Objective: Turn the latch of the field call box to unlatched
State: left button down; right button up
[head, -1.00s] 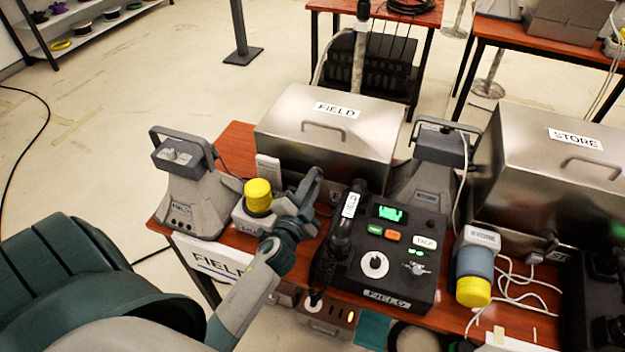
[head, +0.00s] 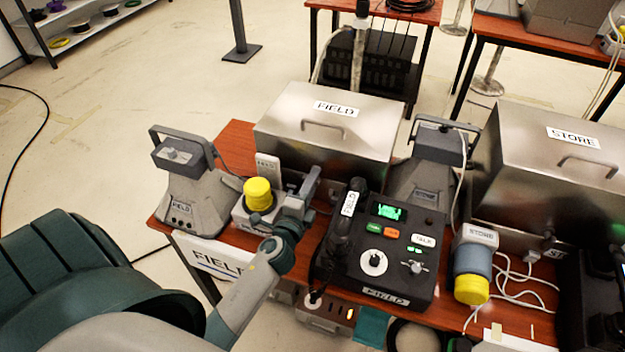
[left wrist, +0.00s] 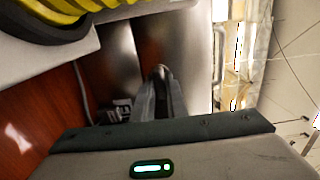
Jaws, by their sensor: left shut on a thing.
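The field call box (head: 365,140) is the steel box with a FIELD label and a lid handle, at the back of the middle table in the head view. Its lid is down. My left gripper (head: 310,184) reaches its lower front, just right of the yellow-capped unit (head: 258,195). The gripper is shut on a small part there, which I take to be the latch. The fingers hide the latch, so I cannot tell its angle. In the left wrist view, the shut fingers (left wrist: 160,92) point at the steel front (left wrist: 118,62). My right gripper is not in view.
A grey FIELD horn-like unit (head: 188,190) stands left of my gripper. A black FIELD console (head: 385,265) with a handset (head: 340,235) stands close on the right. Further right are a similar STORE box (head: 560,165) and a STORE unit (head: 473,270).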

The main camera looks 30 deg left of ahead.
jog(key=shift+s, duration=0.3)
pick_arm(q)
jog(key=c, duration=1.8)
grip_release()
jog(key=shift+o, duration=0.2)
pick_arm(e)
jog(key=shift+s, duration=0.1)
pick_arm(q)
jog(key=shift+s, duration=0.15)
